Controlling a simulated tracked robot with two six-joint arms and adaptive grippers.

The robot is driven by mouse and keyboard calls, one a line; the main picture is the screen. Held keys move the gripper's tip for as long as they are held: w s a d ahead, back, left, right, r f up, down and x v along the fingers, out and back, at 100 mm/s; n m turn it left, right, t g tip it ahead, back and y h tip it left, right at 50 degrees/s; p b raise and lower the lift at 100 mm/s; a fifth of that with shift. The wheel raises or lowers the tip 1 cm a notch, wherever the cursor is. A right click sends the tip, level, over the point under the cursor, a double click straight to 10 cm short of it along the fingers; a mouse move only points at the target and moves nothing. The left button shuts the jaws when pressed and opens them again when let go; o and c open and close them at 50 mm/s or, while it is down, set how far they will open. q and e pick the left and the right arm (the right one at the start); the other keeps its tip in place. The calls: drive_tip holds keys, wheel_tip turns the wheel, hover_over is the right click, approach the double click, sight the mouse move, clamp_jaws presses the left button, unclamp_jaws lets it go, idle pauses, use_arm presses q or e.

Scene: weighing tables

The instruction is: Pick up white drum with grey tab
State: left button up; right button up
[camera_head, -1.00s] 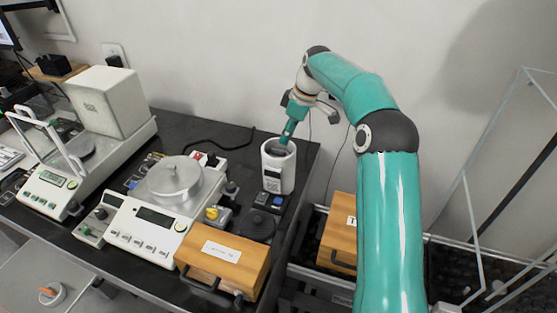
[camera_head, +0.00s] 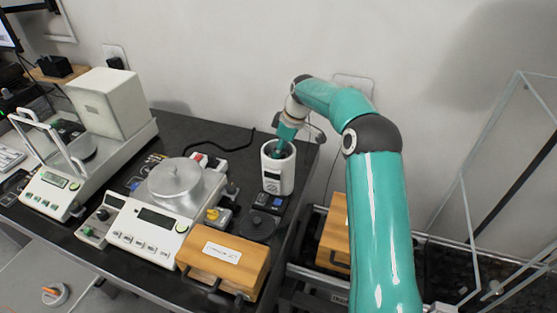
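A white upright cylinder (camera_head: 273,182) with an open top and grey-black markings on its front stands near the back right corner of the black table. It is the only white drum-like thing near my gripper; I cannot make out for sure a grey tab on it. My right gripper (camera_head: 279,151) points down into its open top. The fingertips are partly hidden by the rim and small in view, so whether they are open or shut, or touch anything inside, does not show. My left gripper is not in view.
A balance with a silver lidded pan (camera_head: 175,183) stands left of the cylinder. A wooden case (camera_head: 215,275) lies in front. Small dark blocks (camera_head: 268,201) sit close before the cylinder. Another wooden box (camera_head: 335,240) is right of the table, and a clear-walled frame (camera_head: 470,215) stands further right.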

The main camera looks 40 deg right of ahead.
clamp_jaws()
drive_tip(key=shift+r, duration=0.15)
